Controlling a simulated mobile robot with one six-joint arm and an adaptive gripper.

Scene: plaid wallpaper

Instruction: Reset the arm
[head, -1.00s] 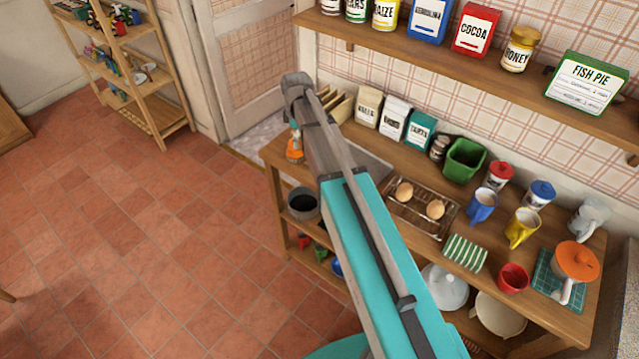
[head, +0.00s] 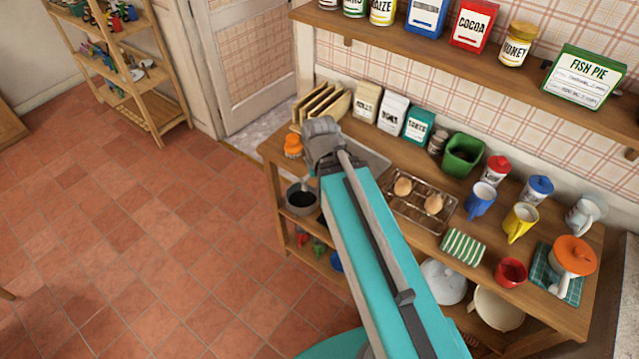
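My teal arm (head: 375,265) reaches up from the bottom of the head view, over the left part of the wooden table. Its grey joint (head: 321,140) shows at the far end, in front of the table's back left area. My gripper cannot be made out; it is hidden beyond or below this joint. I see nothing held.
A shelf (head: 480,60) with tins hangs above. Tiled floor (head: 150,250) at left is clear.

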